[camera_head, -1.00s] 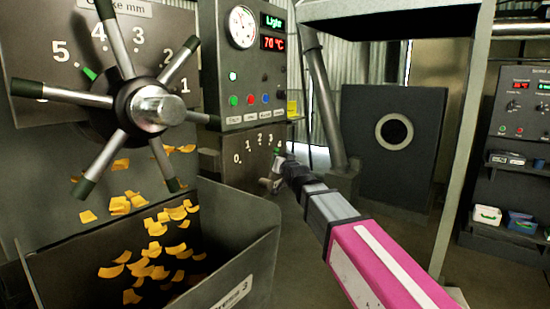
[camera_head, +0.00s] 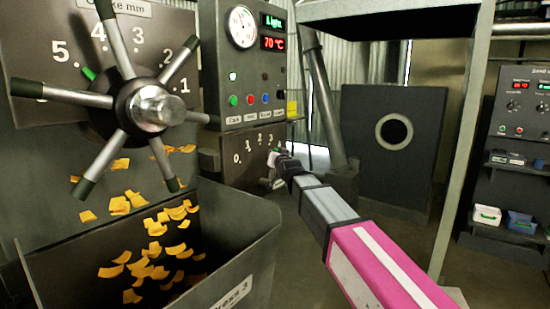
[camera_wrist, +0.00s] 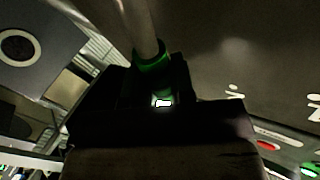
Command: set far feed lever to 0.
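The far feed lever is mostly hidden behind my gripper (camera_head: 277,161) in the head view, at the right side of a dark plate (camera_head: 238,174) numbered from 0. In the wrist view the lever (camera_wrist: 138,27) is a pale rod with a green grip (camera_wrist: 153,68). The grip runs down between the dark fingers of my gripper (camera_wrist: 160,98), which appear closed around it. The lever's exact reading is hidden by my gripper.
A large spoked handwheel (camera_head: 150,108) stands at the left, above a dark hopper (camera_head: 255,262) holding yellow flakes. A control panel (camera_head: 243,75) sits above the lever plate. A metal frame post (camera_head: 465,150) stands to the right of my arm.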

